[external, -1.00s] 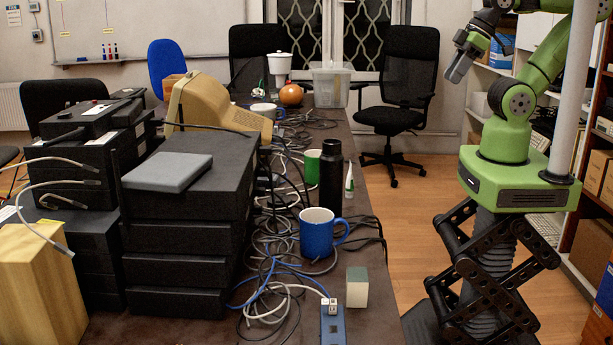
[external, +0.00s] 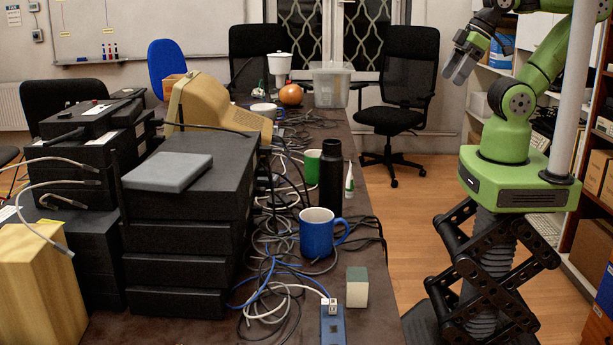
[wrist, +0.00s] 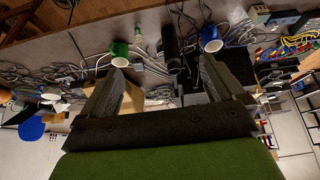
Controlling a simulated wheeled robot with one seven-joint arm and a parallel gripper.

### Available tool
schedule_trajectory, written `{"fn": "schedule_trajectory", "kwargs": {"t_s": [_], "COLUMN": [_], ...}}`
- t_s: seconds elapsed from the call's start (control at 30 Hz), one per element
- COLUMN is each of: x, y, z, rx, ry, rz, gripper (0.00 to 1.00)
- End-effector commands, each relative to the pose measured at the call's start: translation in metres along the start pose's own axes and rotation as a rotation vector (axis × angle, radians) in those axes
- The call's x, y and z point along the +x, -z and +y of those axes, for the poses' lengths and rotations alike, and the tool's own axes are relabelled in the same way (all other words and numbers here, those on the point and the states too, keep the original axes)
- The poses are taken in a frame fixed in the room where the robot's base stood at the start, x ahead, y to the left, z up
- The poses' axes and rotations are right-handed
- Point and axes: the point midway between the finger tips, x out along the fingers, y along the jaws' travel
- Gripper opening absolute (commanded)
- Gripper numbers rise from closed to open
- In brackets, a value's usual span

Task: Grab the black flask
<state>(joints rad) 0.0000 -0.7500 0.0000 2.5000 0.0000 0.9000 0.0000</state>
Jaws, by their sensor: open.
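The black flask (external: 331,177) stands upright on the table, between the green mug and the blue mug. It also shows in the wrist view (wrist: 171,46), lying beyond the fingers and between them in the picture. My gripper (external: 459,66) is to the right of the table, high above the floor and well apart from the flask. In the wrist view my gripper (wrist: 160,75) has its two fingers spread, with nothing held between them.
A blue mug (external: 317,236) stands in front of the flask and a green mug (external: 312,168) behind it. A white-and-green bottle (external: 349,181) is close on its right. Tangled cables (external: 270,235) and stacked black boxes (external: 187,225) fill the left.

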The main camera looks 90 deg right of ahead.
Motion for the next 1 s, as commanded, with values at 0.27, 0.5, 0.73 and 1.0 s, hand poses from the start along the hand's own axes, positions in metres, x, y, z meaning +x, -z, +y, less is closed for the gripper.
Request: {"fn": "schedule_trajectory", "kwargs": {"t_s": [0.27, 0.5, 0.73, 1.0], "x": [0.062, 0.190, 0.277, 0.304], "y": [0.012, 0.033, 0.053, 0.066], "z": [-0.008, -0.011, 0.033, 0.067], "rx": [0.267, 1.094, 2.035, 2.456], "ry": [0.064, 0.325, 0.671, 0.882], "rz": [-0.101, -0.321, -0.559, -0.685], "gripper": [0.95, 0.95, 0.95, 0.95]}}
